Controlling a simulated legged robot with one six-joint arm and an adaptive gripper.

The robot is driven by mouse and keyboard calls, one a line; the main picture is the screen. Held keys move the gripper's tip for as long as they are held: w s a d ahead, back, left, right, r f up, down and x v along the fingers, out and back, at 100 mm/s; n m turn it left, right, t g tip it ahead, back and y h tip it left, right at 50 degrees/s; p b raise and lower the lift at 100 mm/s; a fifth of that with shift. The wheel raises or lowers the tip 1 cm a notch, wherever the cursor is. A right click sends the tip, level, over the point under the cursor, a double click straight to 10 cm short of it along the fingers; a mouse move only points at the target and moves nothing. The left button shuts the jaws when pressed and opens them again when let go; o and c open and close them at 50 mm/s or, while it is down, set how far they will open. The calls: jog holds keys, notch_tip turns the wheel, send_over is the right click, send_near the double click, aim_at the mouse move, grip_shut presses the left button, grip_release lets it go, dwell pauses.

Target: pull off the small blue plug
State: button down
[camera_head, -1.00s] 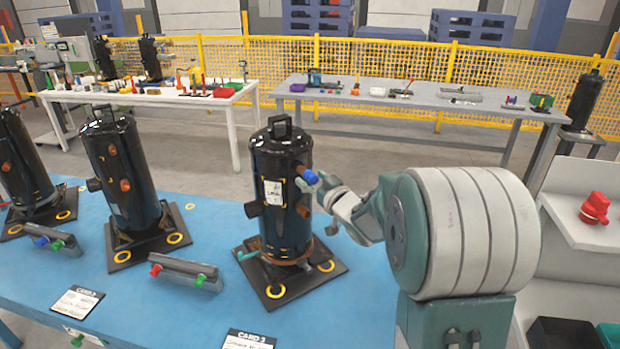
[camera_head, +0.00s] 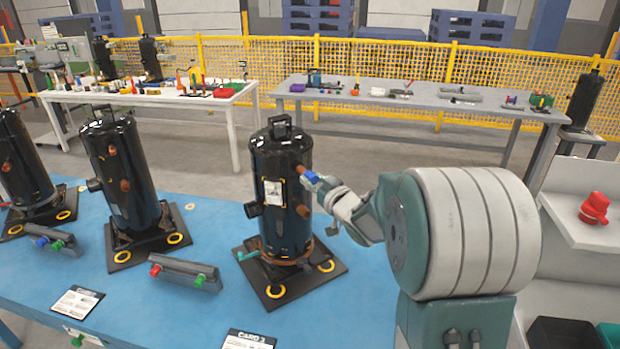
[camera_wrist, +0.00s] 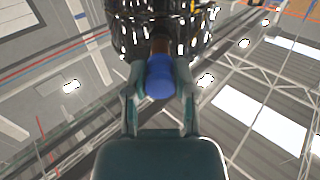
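The small blue plug (camera_head: 311,177) sits on the end of a copper stub (camera_head: 302,169) on the upper right side of the nearest black compressor (camera_head: 280,215). In the wrist view the plug (camera_wrist: 160,77) lies between the two fingers of my gripper (camera_wrist: 160,82), with a finger against each side. The copper stub (camera_wrist: 160,46) shows behind the plug, and the two look joined. My gripper (camera_head: 322,183) comes in from the right in the head view and appears shut on the plug. The fingers partly hide the plug there.
The compressor stands on a dark base plate (camera_head: 328,289) on a blue table (camera_head: 190,318). A second copper stub (camera_head: 303,211) is lower on the same side. Another compressor (camera_head: 124,170) and a grey bar with red and green plugs (camera_head: 184,271) are to the left.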

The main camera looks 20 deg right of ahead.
aim_at(314, 182)
jog(key=shift+s, duration=0.15)
jog(key=shift+s+d, duration=0.2)
jog(key=shift+s, duration=0.7)
jog(key=shift+s+d, duration=0.15)
jog(key=shift+s, duration=0.8)
jog(key=shift+s+d, duration=0.2)
jog(key=shift+s, duration=0.7)
